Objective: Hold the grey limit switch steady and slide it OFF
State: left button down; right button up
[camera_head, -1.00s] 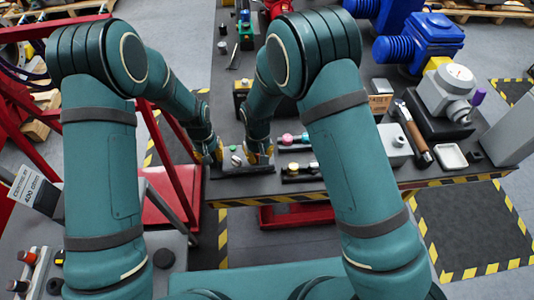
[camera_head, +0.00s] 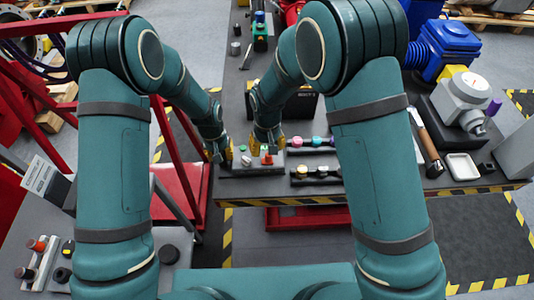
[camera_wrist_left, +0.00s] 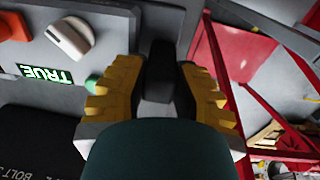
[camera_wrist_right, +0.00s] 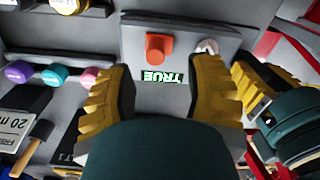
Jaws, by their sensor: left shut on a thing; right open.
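A grey switch box (camera_head: 251,168) lies near the table's front edge. In the right wrist view the box (camera_wrist_right: 188,100) carries an orange knob (camera_wrist_right: 158,48), a white knob (camera_wrist_right: 207,46) and a green display (camera_wrist_right: 162,77) reading TRUE. The left wrist view also shows the white knob (camera_wrist_left: 70,38) and a green button (camera_wrist_left: 93,83). My left gripper (camera_head: 221,154) is shut on a dark block (camera_wrist_left: 160,72) at the box's end. My right gripper (camera_head: 268,143) is open and empty, just behind the box. Whether it touches the box cannot be told.
Strips of coloured buttons (camera_head: 315,173) lie right of the box. A dark block with white lettering (camera_wrist_left: 35,140) is close to the switch box. A red frame (camera_head: 178,190) stands left of the table. A grey valve actuator (camera_head: 462,95) and white tray (camera_head: 462,166) stand further right.

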aim_at(267, 155)
notch_tip(267, 155, up, 7)
dwell(0.3)
pick_arm(q)
jog(key=c, duration=0.8)
grip_release()
pick_arm(e)
jog(key=shift+f, duration=0.1)
